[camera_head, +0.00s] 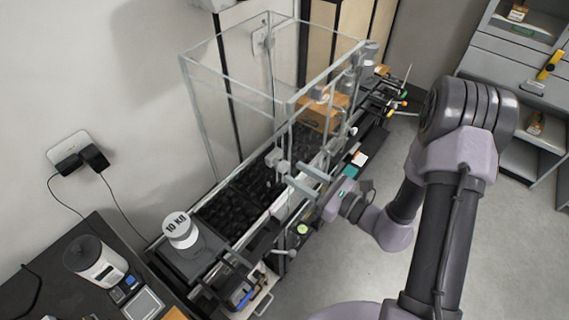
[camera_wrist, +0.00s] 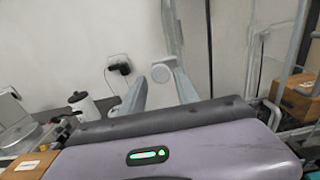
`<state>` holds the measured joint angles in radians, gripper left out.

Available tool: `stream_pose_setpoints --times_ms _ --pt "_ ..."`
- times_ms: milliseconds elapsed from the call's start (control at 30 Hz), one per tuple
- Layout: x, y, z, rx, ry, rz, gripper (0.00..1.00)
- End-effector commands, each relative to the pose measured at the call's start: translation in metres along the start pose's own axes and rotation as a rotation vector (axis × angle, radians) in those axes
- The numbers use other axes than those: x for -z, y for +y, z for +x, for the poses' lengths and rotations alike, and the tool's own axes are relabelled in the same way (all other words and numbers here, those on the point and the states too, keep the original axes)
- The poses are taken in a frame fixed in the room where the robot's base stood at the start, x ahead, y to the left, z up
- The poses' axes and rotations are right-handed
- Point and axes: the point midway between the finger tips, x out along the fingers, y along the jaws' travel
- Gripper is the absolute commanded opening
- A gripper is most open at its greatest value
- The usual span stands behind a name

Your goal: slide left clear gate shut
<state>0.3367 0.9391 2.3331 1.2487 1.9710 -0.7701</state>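A tall clear-walled enclosure (camera_head: 222,110) with thin grey edges stands over the weighing table. My gripper (camera_head: 294,174) is open at the front side of the enclosure. In the wrist view its two grey fingers are apart, with the knob seen between their tips. Whether they touch it is unclear.
A black roller bed (camera_head: 235,203) runs under the enclosure, with a cardboard box (camera_head: 322,112) inside it. A 10 KG weight (camera_head: 180,231) stands at the near end. A white canister (camera_head: 95,262) is on the dark desk. The floor (camera_head: 335,270) at right is clear.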

Motion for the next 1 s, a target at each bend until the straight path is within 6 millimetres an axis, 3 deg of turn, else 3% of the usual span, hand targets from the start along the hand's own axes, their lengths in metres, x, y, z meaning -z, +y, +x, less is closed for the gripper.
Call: stream_pose_setpoints --times_ms 100,267,633,667,833,1000 --pt "-0.001 0.001 0.025 -0.005 0.000 -0.001 0.38" --pt "-0.001 0.001 0.045 -0.003 0.000 0.000 0.38" --pt "0.000 0.000 0.053 -0.001 0.000 0.000 0.38" --pt "0.000 0.000 0.053 -0.001 0.000 0.000 0.36" --pt "0.000 0.000 0.053 -0.001 0.000 0.000 0.03" --pt "0.000 0.000 0.053 -0.001 0.000 0.000 0.00"
